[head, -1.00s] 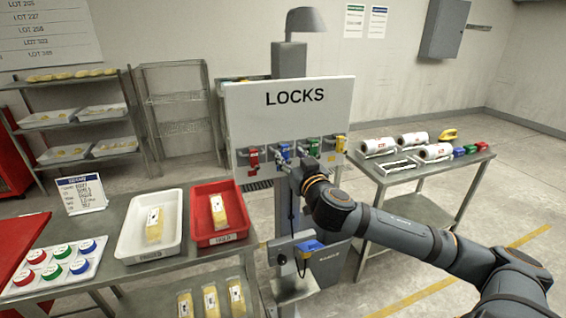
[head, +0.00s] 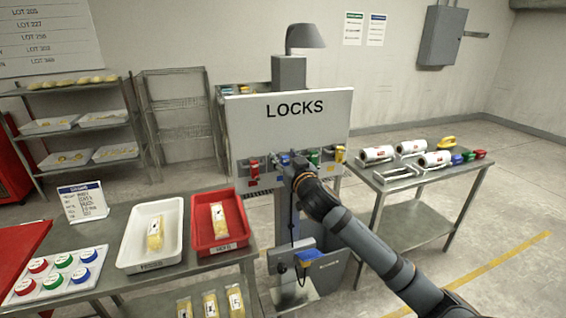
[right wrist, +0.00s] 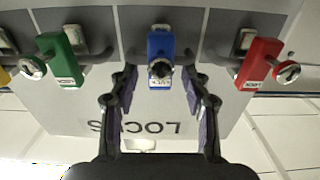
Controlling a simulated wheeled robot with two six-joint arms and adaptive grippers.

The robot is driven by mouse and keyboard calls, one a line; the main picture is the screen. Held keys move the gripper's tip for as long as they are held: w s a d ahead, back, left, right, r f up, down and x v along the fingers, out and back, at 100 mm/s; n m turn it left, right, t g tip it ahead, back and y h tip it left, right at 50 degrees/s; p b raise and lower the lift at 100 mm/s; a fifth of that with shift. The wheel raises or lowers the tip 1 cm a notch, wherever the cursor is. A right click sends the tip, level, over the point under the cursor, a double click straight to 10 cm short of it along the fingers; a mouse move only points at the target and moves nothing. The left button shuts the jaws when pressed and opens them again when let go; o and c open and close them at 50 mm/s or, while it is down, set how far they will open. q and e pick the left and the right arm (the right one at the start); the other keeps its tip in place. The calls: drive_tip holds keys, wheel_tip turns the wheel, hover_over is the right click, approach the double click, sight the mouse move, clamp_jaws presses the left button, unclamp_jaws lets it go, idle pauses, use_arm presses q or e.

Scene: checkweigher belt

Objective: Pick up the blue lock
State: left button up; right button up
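The blue lock (right wrist: 160,57) hangs on the LOCKS board (right wrist: 72,108), which appears upside down in the right wrist view. My right gripper (right wrist: 160,82) is open, with one finger on each side of the blue lock and visible gaps to it. In the head view my right gripper (head: 298,168) is in front of the board (head: 310,128) and hides most of the blue lock. My left gripper is not in view.
A red lock (right wrist: 260,62) and a green lock (right wrist: 60,58) hang on either side of the blue one. A yellow lock (head: 340,154) hangs at the board's right end. A side table (head: 400,180) with rolls stands right; white (head: 125,255) and red trays (head: 198,238) stand left.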

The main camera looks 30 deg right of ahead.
clamp_jaws()
drive_tip(key=shift+r, duration=0.1)
